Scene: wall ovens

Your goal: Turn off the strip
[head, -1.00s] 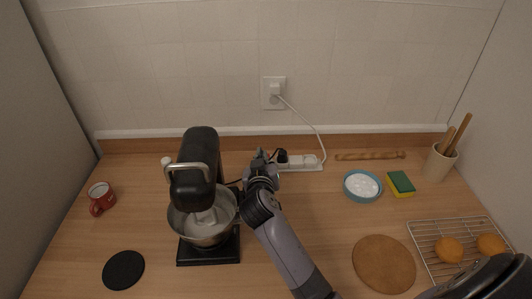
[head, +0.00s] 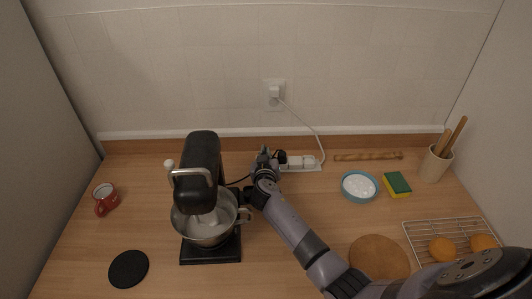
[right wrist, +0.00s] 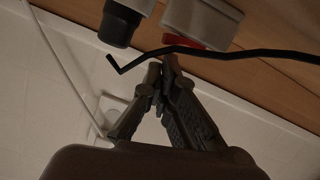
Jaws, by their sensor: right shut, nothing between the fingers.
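The white power strip (head: 300,164) lies on the counter near the back wall, with a black plug (head: 280,157) and white plugs in it. A white cord runs from it up to the wall socket (head: 275,93). In the right wrist view, a red switch (right wrist: 180,40) shows beside a pale block of the strip (right wrist: 203,20) and the black plug (right wrist: 122,18). My right gripper (head: 264,153) is at the strip's left end, shut and empty. Its fingertips (right wrist: 164,66) show just below the red switch; I cannot tell whether they touch it. My left gripper is not in view.
A black stand mixer (head: 203,180) with a steel bowl stands left of my right arm, its black cord (right wrist: 240,52) crossing near the fingertips. A blue bowl (head: 360,197), sponge (head: 397,184), rolling pin (head: 368,156) and cooling rack (head: 412,232) are at the right.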

